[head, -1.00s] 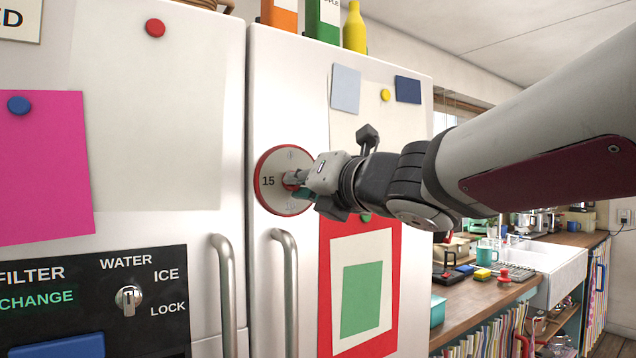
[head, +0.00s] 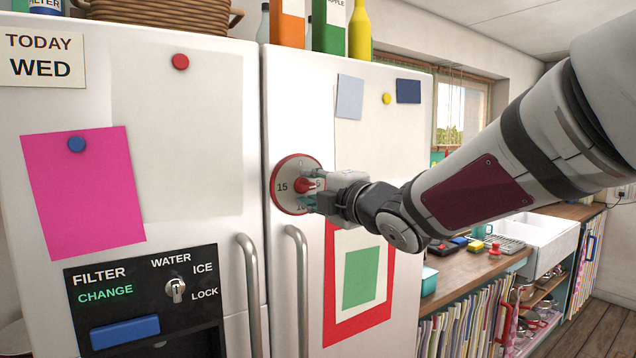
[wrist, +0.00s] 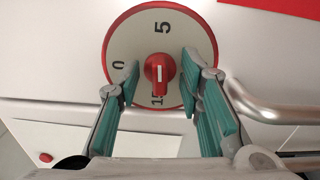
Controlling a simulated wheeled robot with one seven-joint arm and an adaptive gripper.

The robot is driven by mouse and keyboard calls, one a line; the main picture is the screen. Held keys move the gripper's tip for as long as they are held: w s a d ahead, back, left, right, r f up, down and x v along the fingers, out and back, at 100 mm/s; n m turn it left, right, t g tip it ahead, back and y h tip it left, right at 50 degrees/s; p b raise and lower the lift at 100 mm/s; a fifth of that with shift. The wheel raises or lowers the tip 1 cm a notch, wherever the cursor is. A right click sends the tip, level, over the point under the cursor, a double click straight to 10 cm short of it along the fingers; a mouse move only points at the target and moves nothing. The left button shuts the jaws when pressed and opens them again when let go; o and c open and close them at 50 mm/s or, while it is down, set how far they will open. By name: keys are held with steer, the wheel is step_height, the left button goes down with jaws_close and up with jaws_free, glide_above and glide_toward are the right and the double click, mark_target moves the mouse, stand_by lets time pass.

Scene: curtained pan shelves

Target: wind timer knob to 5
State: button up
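The timer (head: 283,200) is a round, red-rimmed dial on the fridge's right door. Its red knob (head: 303,185) also shows in the wrist view (wrist: 151,80). There, 5 is at the top of the dial, 0 at the left and 15 at the bottom; 10 is hidden behind the right finger. The knob's white mark lies along the 5–15 line; I cannot tell which end points. My gripper (wrist: 160,82) is open, with one teal finger on each side of the knob and a visible gap on both sides. In the head view the gripper (head: 312,188) covers the dial's right part.
Two vertical door handles (head: 250,295) (head: 298,290) stand below the dial. A red-and-green picture (head: 385,300) hangs just under my gripper. A black dispenser panel (head: 130,265) with a key switch is on the left door. A counter (head: 465,272) with a sink lies at the right.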

steer(key=shift+s, duration=0.2)
steer(key=shift+w, duration=0.15)
stand_by(0.3)
steer(key=o, duration=0.7)
steer(key=shift+b, duration=0.6)
stand_by(0.8)
steer(key=shift+d+r, duration=0.15)
stand_by(0.7)
